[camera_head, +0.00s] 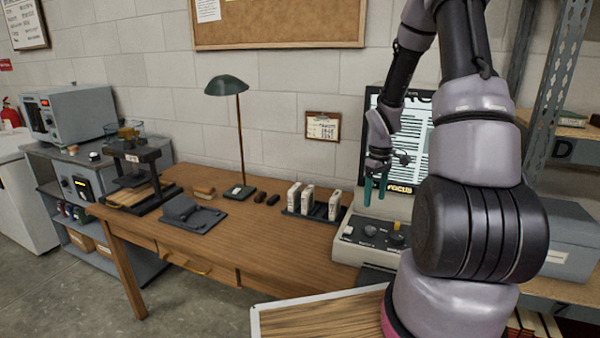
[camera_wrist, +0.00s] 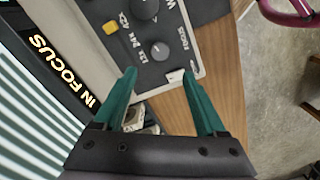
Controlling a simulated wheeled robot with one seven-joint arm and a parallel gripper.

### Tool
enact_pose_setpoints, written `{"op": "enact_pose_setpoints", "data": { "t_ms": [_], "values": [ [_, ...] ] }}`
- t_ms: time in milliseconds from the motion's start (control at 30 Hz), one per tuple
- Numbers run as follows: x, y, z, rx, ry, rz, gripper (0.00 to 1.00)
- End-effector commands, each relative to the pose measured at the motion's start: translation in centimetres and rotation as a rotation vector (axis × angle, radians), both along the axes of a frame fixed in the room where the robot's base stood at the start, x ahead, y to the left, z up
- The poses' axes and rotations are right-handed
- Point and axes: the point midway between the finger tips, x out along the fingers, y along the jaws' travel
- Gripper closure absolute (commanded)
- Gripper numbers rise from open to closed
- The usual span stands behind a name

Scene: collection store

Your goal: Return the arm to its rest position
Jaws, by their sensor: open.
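My gripper (camera_head: 375,190) is raised in front of the lit screen (camera_head: 412,150) and above the grey control box (camera_head: 375,240), at the right of the wooden desk. Its teal fingers point down. In the wrist view my gripper (camera_wrist: 163,84) is open, with nothing held between the fingers. My arm covers much of the right of the head view.
The wooden desk (camera_head: 255,235) carries a green lamp (camera_head: 229,88), a rack (camera_head: 325,215) with several white upright pieces, a dark flat device (camera_head: 188,214) and a black stand (camera_head: 137,175). A metal shelf (camera_head: 555,90) stands at the right. Open air lies above the desk's middle.

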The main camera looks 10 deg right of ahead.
Motion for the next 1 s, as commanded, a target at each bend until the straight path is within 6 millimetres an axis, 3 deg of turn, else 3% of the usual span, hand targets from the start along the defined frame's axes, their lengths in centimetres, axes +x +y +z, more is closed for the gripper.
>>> {"op": "enact_pose_setpoints", "data": {
  "t_ms": [167, 467, 700, 1000],
  "values": [
    [0.0, 0.7, 3.8, -0.02, -0.045, -0.054, 0.26],
    [-3.2, 4.5, 16.8, -0.018, -0.217, -0.309, 0.26],
    [-8.4, 8.4, 25.1, 0.081, -0.36, -0.511, 0.26],
    [-16.3, 12.6, 31.7, 0.302, -0.483, -0.714, 0.26]
  ]
}}
